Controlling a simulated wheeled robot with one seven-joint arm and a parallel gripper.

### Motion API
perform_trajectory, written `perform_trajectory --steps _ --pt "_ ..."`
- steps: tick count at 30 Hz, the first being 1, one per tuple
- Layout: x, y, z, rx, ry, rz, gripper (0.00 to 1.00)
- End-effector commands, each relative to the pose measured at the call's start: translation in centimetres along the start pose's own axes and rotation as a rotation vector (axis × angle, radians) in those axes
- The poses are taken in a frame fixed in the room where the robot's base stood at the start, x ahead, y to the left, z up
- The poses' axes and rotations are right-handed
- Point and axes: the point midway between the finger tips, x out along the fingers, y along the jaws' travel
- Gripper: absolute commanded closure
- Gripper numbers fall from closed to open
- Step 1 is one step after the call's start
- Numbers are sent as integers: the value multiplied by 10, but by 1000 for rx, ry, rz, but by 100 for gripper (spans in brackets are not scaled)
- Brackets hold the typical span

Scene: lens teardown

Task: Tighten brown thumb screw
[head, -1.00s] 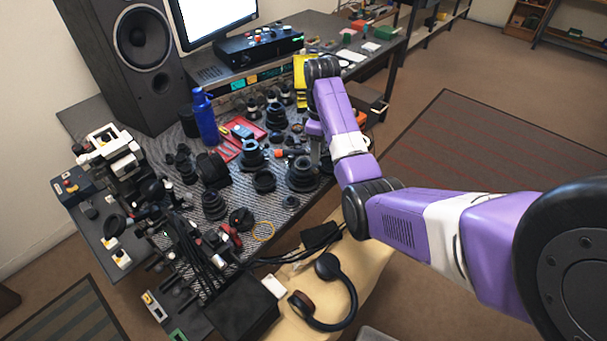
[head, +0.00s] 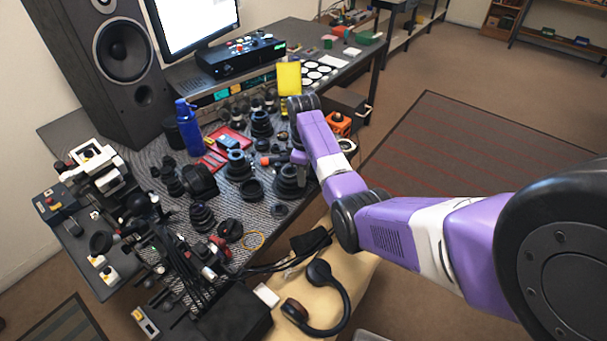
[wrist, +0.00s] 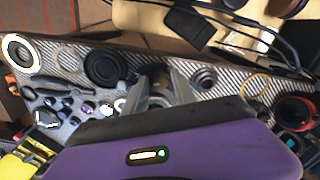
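My gripper (wrist: 160,92) shows in the wrist view with its two grey fingers apart, pointing at the patterned desk mat. A small brownish part (wrist: 158,82) shows between the fingers; it may be the brown thumb screw, but it is too small and dark to be sure. I cannot tell whether the fingers touch it. A black round lens part (wrist: 101,68) lies left of the fingers, and a small ringed lens part (wrist: 205,78) lies right of them. In the head view my arm hides the fingertips, which are near the stacked black lens barrel (head: 290,180).
Several lens parts crowd the mat, with a blue bottle (head: 187,128) and red tray (head: 213,160) behind. Headphones (head: 332,300) and cables lie at the near edge.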

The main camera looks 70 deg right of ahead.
Motion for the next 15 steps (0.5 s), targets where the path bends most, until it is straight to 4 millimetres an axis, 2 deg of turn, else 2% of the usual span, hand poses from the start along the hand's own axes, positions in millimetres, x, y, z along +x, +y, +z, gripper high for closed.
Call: perform_trajectory --steps 1,4,11,15 --pt "0 0 0 0 0 0 80" --pt "0 0 0 0 0 0 100" --pt "-1 0 0 19 0 -1 100" --pt "-4 -1 -1 128 0 -3 100"
